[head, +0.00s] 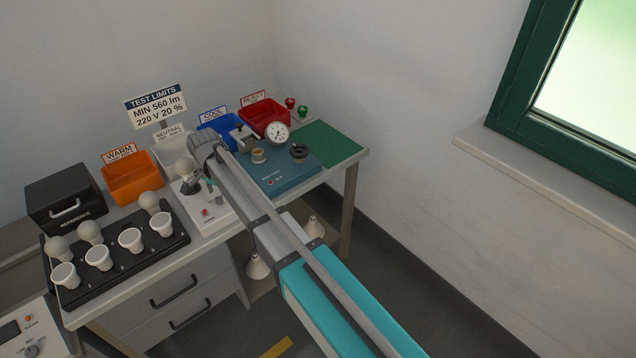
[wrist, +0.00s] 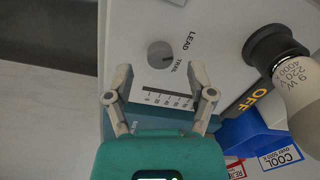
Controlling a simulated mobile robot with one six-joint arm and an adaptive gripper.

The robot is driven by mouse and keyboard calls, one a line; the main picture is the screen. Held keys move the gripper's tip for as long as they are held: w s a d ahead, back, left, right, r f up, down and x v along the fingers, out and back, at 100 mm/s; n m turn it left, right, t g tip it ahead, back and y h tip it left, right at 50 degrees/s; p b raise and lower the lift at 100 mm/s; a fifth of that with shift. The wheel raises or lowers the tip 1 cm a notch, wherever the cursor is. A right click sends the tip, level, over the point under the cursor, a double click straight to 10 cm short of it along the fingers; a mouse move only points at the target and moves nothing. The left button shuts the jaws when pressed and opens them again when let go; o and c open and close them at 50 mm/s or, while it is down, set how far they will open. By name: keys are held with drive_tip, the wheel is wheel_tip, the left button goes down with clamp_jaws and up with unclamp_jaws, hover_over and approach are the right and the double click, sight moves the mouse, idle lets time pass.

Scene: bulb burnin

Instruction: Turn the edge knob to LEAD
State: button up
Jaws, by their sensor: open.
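The edge knob (wrist: 160,53) is a small round grey dial on a white panel in the wrist view. The words LEAD and TRAIL are printed to its right, LEAD higher and TRAIL lower. Its pointer is too small for me to tell which word it faces. My gripper (wrist: 161,78) is open and empty, its two fingers spread on either side below the knob, apart from it. In the head view, a white box (head: 208,214) with a red button stands by my arm.
A bulb (wrist: 297,95) sits in a black socket right of the knob, with an OFF label nearby. The blue bin (wrist: 250,135) lies below. In the head view, a black rack (head: 110,278) of bulbs is left and a blue tester (head: 285,180) right.

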sight(220, 199)
drive_tip(key=shift+r+p, duration=5.75)
drive_tip(key=shift+r, duration=0.3)
drive_tip(key=s+d+f+n+b, duration=0.1)
drive_tip(key=s+d+f+b, duration=0.1)
drive_tip(key=d, duration=1.3)
drive_tip(key=s+d+f+n+b, duration=0.2)
drive_tip(key=d+f+b, duration=0.2)
drive_tip(key=d, duration=1.1)
drive_tip(key=shift+s, duration=0.2)
drive_tip(key=s+d+n, duration=0.1)
drive_tip(key=s+d, duration=0.4)
drive_tip(key=d, duration=0.3)
drive_tip(key=s+d+n, duration=0.2)
drive_tip(key=s+d, duration=0.3)
drive_tip(key=d, duration=0.2)
drive_tip(key=shift+d, duration=0.4)
